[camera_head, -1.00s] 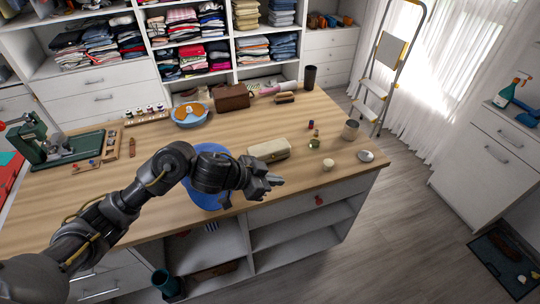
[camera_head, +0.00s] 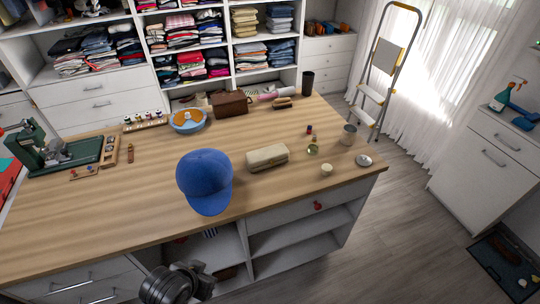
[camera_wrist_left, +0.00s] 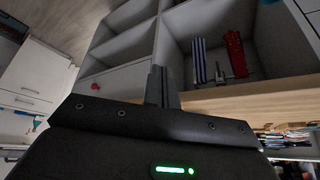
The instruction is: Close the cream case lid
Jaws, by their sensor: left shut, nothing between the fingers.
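The cream case (camera_head: 267,156) lies on the wooden worktop (camera_head: 110,205), right of the blue cap. Its lid appears down flat on the body, with a small dark clasp on the front; whether it is fully shut is too small to tell. My left gripper (camera_head: 204,284) is low in front of the worktop's front edge, well apart from the case. In the left wrist view its fingers (camera_wrist_left: 160,76) are together and empty, facing the open shelves. The case is not visible in the wrist view. My right gripper is not in view.
A blue cap (camera_head: 204,180) sits near the worktop's front edge, left of the case. Open cubbies (camera_head: 300,240) lie below the edge. The worktop's front left is clear.

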